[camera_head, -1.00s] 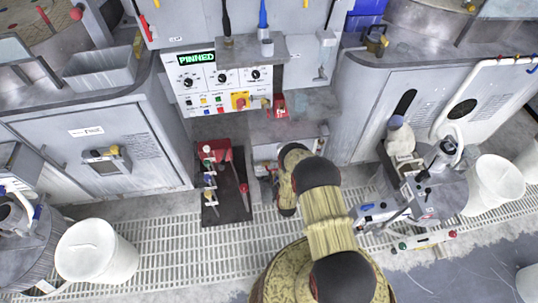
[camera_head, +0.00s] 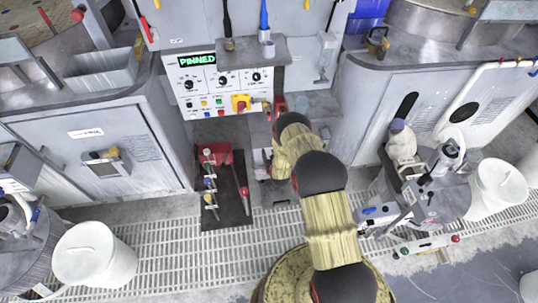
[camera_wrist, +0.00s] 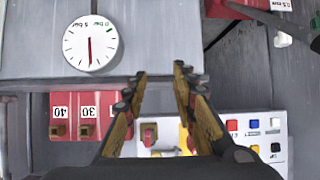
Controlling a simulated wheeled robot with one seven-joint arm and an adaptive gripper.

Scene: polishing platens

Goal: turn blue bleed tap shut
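I cannot clearly make out the blue bleed tap. In the head view a small bluish part (camera_head: 209,184) shows among the fittings of a red manifold (camera_head: 222,157) on a dark plate (camera_head: 227,214). Another blue piece (camera_head: 369,211) shows on a grey device at the right. In the wrist view my gripper (camera_wrist: 160,73) is open, with nothing between its fingers. Beyond it are a white pressure gauge (camera_wrist: 90,43) and red blocks marked 40 (camera_wrist: 61,104) and 30 (camera_wrist: 90,101), with small brass-coloured parts. My arm hides the gripper in the head view.
The control panel (camera_head: 222,83) with a green "PINNED" display stands behind the dark plate. Its buttons show in the wrist view (camera_wrist: 262,122). White buckets stand at the left (camera_head: 95,253) and right (camera_head: 497,192). The floor grating (camera_head: 175,250) is clear in front of the plate.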

